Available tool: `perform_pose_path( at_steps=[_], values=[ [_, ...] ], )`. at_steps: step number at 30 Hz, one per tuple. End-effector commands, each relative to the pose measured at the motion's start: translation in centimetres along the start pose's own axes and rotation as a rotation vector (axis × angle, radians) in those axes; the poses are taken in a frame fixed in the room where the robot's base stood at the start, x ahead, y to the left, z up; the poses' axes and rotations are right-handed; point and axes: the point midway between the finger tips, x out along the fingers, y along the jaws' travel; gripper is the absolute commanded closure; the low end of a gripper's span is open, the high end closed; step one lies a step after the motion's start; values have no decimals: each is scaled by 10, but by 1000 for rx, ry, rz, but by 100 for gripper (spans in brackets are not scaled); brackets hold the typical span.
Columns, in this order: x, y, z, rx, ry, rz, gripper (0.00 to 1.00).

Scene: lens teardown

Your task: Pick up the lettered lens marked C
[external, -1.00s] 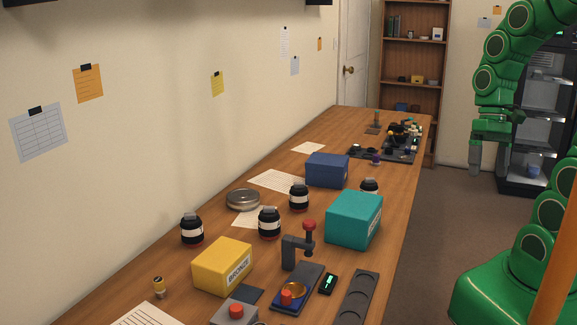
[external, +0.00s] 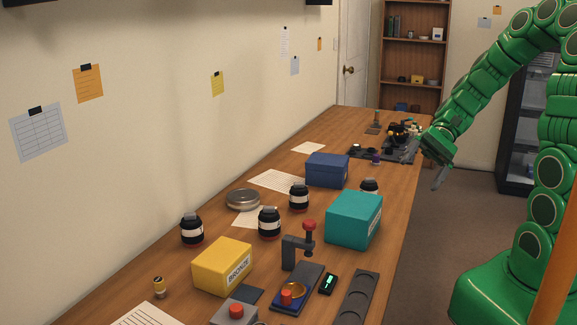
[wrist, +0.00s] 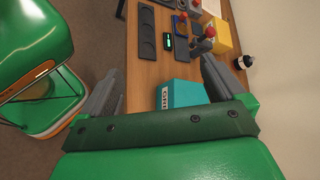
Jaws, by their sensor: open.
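No letter C is readable on anything in view, so I cannot tell which thing is the lens marked C. A dark mat (external: 365,153) at the far end of the table carries several small dark parts, too small to identify. My gripper (external: 424,164) is open and empty, beside the table's right edge near that mat in the external view. In the wrist view, its two fingers (wrist: 163,70) stand wide apart with the table and the teal box between them.
The teal box (external: 352,222), blue box (external: 327,172) and yellow box labelled BRONZE (external: 217,268) stand on the table. Several black jars with white bands, including one (external: 269,224), stand among them. A small press (external: 297,250) and a dark tray with round recesses (external: 358,297) are nearer.

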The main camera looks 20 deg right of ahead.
Motion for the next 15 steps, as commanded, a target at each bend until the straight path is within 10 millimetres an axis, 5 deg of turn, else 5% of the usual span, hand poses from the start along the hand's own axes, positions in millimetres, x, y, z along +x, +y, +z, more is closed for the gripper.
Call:
perform_pose_path(
  at_steps=[15],
  values=[
    [-12, -31, -83, 263, -87, -391, 3]
  ],
)
